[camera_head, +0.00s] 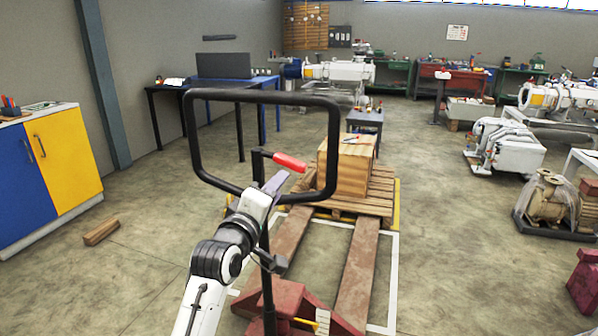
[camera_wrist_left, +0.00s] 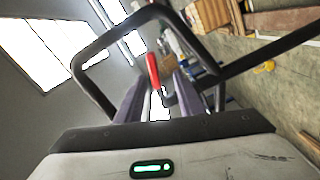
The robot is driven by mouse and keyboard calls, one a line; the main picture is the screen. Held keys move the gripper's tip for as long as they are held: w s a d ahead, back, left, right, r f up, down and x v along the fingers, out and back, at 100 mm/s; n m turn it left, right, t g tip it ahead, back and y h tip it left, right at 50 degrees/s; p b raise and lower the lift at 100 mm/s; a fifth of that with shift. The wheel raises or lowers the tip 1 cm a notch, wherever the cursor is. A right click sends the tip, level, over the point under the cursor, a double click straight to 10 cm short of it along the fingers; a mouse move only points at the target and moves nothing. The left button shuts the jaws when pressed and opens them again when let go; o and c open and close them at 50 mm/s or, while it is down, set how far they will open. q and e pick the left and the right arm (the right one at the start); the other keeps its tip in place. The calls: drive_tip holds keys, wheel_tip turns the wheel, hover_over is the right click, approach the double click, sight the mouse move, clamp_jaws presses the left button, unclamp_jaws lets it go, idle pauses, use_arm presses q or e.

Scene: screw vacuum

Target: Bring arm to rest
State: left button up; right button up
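My left arm reaches up from the bottom of the head view. Its gripper (camera_head: 276,181) is at the pallet jack's handle, close to the red-tipped lever (camera_head: 289,162). In the left wrist view the gripper (camera_wrist_left: 158,98) has its two grey fingers apart. The red lever (camera_wrist_left: 153,72) shows in the gap between them, and I cannot tell whether either finger touches it. The black loop handle (camera_head: 337,150) of the pallet jack surrounds this area, and it also shows in the left wrist view (camera_wrist_left: 92,88). My right gripper is in neither view.
The red pallet jack (camera_head: 285,308) has its forks (camera_head: 359,275) toward a wooden pallet (camera_head: 381,190) bearing a wooden crate (camera_head: 357,170). A blue and yellow cabinet (camera_head: 66,155) stands at left, with a wood block (camera_head: 101,231) on the floor. Floor between cabinet and jack is mostly clear.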

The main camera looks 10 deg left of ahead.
use_arm(q)
drive_tip(key=s+f+m+g, duration=0.1)
drive_tip(key=s+f+m, duration=0.15)
drive_tip(key=f, duration=0.55)
drive_tip(key=s+f+m+g, duration=0.15)
drive_tip(key=s+f, duration=0.25)
drive_tip(key=f, duration=0.4)
drive_tip(key=s+f+m+g, duration=0.3)
drive_tip(key=s+f+m, duration=0.2)
drive_tip(key=s+f, duration=0.7)
drive_tip(key=s+f+m+g, duration=0.3)
drive_tip(key=s+f+m, duration=0.2)
drive_tip(key=s+f, duration=0.8)
drive_tip(key=s, duration=0.8)
drive_tip(key=shift+s+d+m, duration=0.15)
drive_tip(key=shift+m, duration=0.15)
